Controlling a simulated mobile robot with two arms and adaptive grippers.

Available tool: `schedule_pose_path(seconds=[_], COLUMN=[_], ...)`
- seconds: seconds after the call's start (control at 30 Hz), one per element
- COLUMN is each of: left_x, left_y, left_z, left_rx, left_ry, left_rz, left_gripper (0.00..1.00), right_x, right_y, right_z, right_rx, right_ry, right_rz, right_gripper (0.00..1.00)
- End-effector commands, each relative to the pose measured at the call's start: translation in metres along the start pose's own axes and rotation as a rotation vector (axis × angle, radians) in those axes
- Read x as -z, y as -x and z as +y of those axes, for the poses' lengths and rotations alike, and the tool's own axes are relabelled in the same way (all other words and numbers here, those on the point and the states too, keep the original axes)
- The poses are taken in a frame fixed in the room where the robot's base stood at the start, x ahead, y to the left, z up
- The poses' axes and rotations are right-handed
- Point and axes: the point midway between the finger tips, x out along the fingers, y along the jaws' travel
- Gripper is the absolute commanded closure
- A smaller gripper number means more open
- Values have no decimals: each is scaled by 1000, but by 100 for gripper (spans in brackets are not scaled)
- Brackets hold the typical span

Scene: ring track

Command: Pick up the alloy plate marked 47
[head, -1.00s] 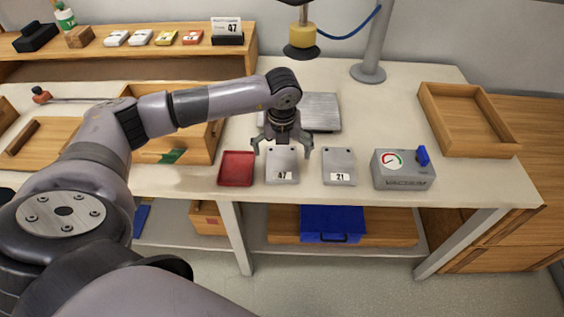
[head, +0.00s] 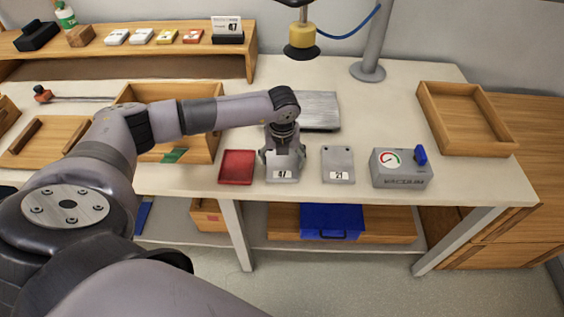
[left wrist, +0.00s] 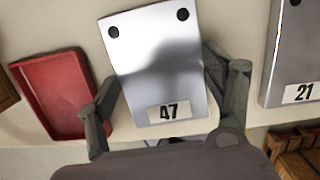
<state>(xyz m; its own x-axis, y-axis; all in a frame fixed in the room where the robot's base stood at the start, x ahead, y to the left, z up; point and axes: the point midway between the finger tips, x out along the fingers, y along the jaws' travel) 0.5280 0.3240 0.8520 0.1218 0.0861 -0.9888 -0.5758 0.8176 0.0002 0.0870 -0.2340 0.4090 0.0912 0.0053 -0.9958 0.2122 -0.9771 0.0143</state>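The alloy plate marked 47 (head: 283,175) is a silver-grey plate near the table's front edge, between the red tray and the plate marked 21. My left gripper (head: 282,156) is over it from above. In the left wrist view, the plate (left wrist: 160,65) shows two dark holes and the label 47, and lies between the fingers of my left gripper (left wrist: 162,88). The fingers are drawn in against its two side edges. Whether the plate is clear of the table cannot be told. My right gripper is not in view.
The red tray (head: 237,167) is close on the left. The plate marked 21 (head: 338,164) and the grey vacuum box (head: 401,169) are on the right. A larger metal plate (head: 320,110) lies behind. A yellow-and-black suction cup (head: 301,42) hangs above the table.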

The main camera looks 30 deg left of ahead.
Motion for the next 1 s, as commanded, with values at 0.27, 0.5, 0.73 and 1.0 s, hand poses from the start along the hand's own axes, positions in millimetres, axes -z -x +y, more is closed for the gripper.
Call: schedule_pose_path(seconds=[0.27, 0.5, 0.73, 1.0], left_x=[0, 0, -1, -2], left_y=[0, 0, 2, 5], left_z=[0, 0, -1, -1], left_rx=[1, 1, 3, 4], left_ry=[0, 0, 1, 1], left_rz=[0, 0, -2, -3], left_gripper=[46, 62, 72, 72], right_x=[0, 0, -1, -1], right_y=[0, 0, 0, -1], right_z=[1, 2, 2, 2], right_rx=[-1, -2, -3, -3], right_ry=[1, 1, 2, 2], right_rz=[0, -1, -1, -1], right_gripper=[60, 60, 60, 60])
